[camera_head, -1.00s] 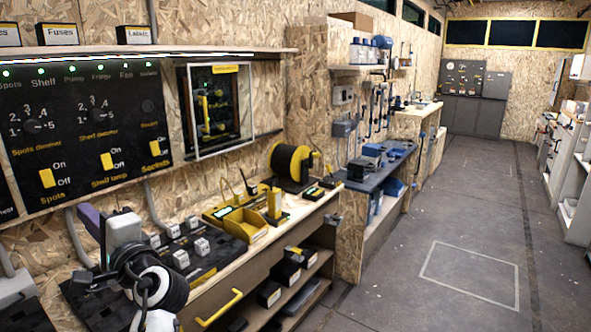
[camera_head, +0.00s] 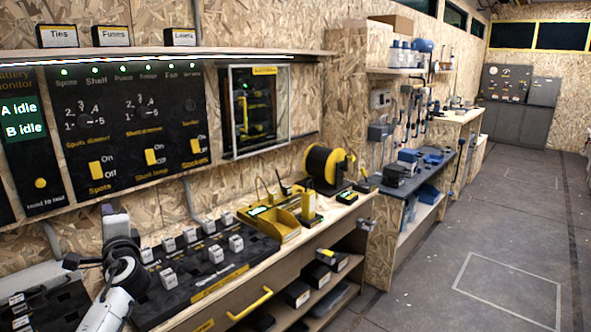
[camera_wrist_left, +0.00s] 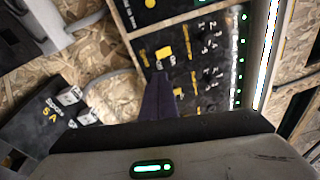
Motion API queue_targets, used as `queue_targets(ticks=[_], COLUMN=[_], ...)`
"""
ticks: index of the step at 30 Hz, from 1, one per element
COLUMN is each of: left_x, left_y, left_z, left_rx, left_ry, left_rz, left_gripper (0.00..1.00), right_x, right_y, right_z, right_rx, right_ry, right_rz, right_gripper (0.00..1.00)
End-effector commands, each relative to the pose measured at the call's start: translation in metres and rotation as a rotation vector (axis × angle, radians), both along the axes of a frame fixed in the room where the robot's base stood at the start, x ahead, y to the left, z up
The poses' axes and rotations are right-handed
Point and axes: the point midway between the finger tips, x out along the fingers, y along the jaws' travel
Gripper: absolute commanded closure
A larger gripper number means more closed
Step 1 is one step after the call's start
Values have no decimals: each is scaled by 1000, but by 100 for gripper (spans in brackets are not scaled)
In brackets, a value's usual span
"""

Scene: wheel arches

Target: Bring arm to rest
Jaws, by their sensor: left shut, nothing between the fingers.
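My left arm comes in at the lower left of the head view. Its wrist and the back of the left gripper (camera_head: 108,210) stand in front of the bench and switch panel, left of the black socket board. In the left wrist view the dark fingers of the left gripper (camera_wrist_left: 160,98) are together, with nothing between them. They point toward the black switch panel (camera_wrist_left: 190,60) and look apart from it. My right arm and gripper are in no view.
The socket board (camera_head: 200,270) with several white-grey plugs lies on the bench beside my arm. A yellow tray (camera_head: 275,226) and a cable reel (camera_head: 325,166) stand farther right. A shelf (camera_head: 180,52) juts out above the panel. The floor (camera_head: 450,250) at right is clear.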

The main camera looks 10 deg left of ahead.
Motion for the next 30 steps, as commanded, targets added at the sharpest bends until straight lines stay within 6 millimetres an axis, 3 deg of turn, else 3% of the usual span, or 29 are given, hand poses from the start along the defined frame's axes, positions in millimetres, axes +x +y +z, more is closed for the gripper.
queue_targets(ticks=[3, 7, 11, 17, 18, 23, 26, 30], left_x=[22, 44, 58, 68, 57, 20, -13, -76], left_y=[-24, -62, -97, -141, -150, -182, -204, -241], left_z=[-29, -51, -59, -53, -82, -149, -194, -262], left_rx=[-284, -651, -978, -1424, -1418, -1456, -1490, -1554], left_ry=[-93, -218, -333, -494, -448, -352, -285, -178], left_rz=[-146, -301, -411, -522, -504, -476, -451, -405], left_gripper=[100, 100, 100, 100, 100, 100, 100, 100], right_x=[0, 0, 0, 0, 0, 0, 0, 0], right_y=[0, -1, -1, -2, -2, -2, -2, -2], right_z=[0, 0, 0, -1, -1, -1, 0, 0], right_rx=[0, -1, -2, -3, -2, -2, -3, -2], right_ry=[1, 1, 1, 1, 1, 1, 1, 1], right_rz=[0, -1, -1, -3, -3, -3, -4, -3], right_gripper=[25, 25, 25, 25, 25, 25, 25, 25])
